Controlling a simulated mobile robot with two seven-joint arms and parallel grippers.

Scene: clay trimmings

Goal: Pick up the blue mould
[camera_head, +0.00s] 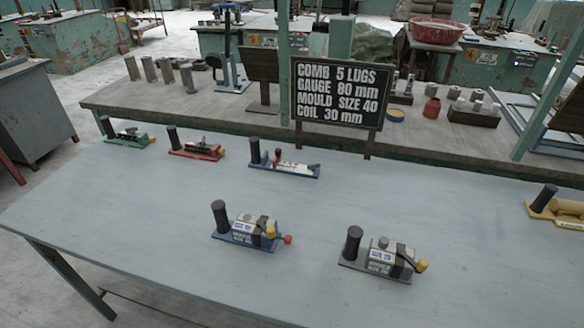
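A blue-based device with a grey box body (243,228) stands on the table, left of the picture's middle. It has a black upright handle at its left, a white label whose small print seems to read "MOULD", and yellow and red knobs at its right. A similar device on a grey base (377,258) stands to its right, with a black handle and a yellow knob. Another blue-based device (286,168), lower and without a box body, lies farther back. Neither of my grippers shows in the head view.
The grey table (150,215) is mostly clear around the devices. Green (127,138), red (196,151) and yellow (560,207) devices stand near its back and right edges. A black sign (339,92) reading "MOULD SIZE 40" stands behind, beside a bench (215,112) with cylinders.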

